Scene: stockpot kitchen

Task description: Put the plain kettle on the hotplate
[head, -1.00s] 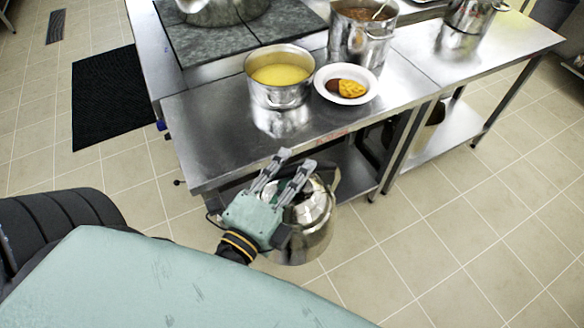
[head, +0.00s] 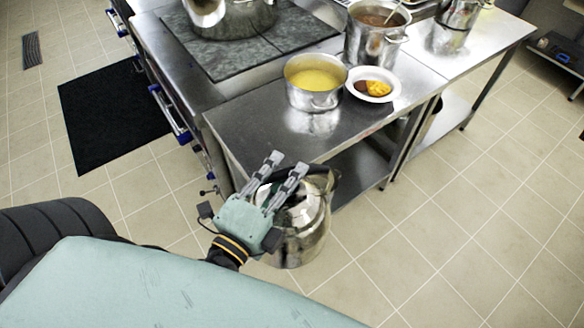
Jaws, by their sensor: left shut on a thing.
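The plain kettle (head: 301,229) is shiny metal with a dark handle on top. It hangs in front of the steel table's near edge, above the tiled floor. My left gripper (head: 283,163) is over the kettle's top and shut on it; the fingers hide part of the lid and handle. The dark hotplate (head: 255,58) is at the top of the view, and a large metal pot (head: 232,20) stands on its far part. The near part of the hotplate is bare. My right gripper does not show.
On the steel table (head: 262,130) stand a pot of yellow soup (head: 315,97), a white plate of food (head: 373,98) and a pot with brown contents (head: 372,50). Another pot (head: 457,14) stands farther right. A black mat (head: 112,115) lies on the floor at left.

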